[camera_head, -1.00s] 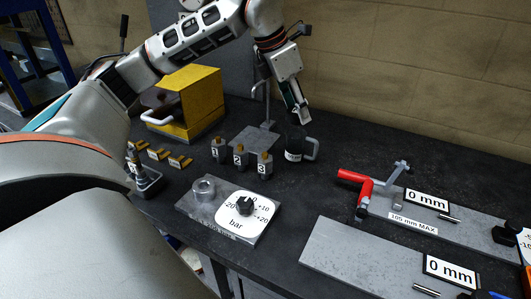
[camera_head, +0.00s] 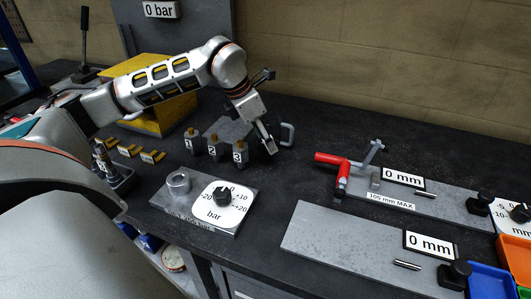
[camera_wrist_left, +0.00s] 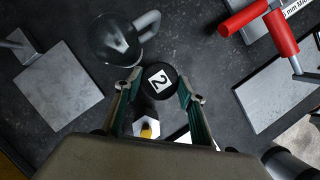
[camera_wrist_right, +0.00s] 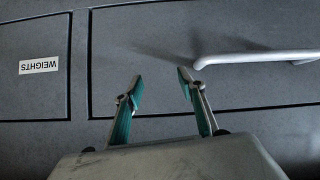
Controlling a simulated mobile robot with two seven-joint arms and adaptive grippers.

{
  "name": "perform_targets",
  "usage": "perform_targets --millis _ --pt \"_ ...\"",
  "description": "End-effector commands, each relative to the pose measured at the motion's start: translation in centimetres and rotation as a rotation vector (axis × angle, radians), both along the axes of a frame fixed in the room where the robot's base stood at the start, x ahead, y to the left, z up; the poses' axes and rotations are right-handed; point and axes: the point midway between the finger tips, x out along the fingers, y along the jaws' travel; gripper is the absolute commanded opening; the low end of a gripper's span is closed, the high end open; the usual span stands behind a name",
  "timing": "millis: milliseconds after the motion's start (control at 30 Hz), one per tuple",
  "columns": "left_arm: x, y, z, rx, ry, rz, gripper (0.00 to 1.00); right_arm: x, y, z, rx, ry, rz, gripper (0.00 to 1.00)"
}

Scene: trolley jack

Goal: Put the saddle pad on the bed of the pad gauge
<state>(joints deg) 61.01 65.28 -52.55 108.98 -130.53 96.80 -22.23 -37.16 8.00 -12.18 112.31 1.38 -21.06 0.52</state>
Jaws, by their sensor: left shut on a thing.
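My left gripper (camera_head: 270,150) is shut on a small black round pad with a white "2" label (camera_wrist_left: 161,80), which I take to be the saddle pad. It sits between the fingertips in the left wrist view; in the head view I cannot make it out. The gripper is in front of a dark mug (camera_wrist_left: 118,38), beside block 3. Two flat grey gauges reading "0 mm" lie at right: a rear one (camera_head: 430,205) marked "105 mm MAX" and a front one with a bare bed (camera_head: 335,240). I cannot tell which is the pad gauge. My right gripper (camera_wrist_right: 160,80) is open and empty.
Numbered gold-topped blocks (camera_head: 214,147) stand left of the left gripper. A bar gauge plate (camera_head: 178,210) lies in front of them. A red-handled clamp (camera_head: 342,168) stands at the rear gauge.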

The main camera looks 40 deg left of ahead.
Motion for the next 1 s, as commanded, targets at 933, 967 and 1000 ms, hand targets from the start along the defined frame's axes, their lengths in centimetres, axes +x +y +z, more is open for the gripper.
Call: perform_targets --millis 933,967,1000 --pt "0.0 0.0 -5.1 0.0 0.0 0.001 0.56 0.0 0.0 -0.3 0.0 -0.001 0.0 0.4" --pt "0.0 0.0 -5.1 0.0 0.0 0.001 0.56 0.0 0.0 -0.3 0.0 -0.001 0.0 0.4" --pt "0.0 0.0 -5.1 0.0 0.0 0.001 0.56 0.0 0.0 -0.3 0.0 -0.001 0.0 0.4"
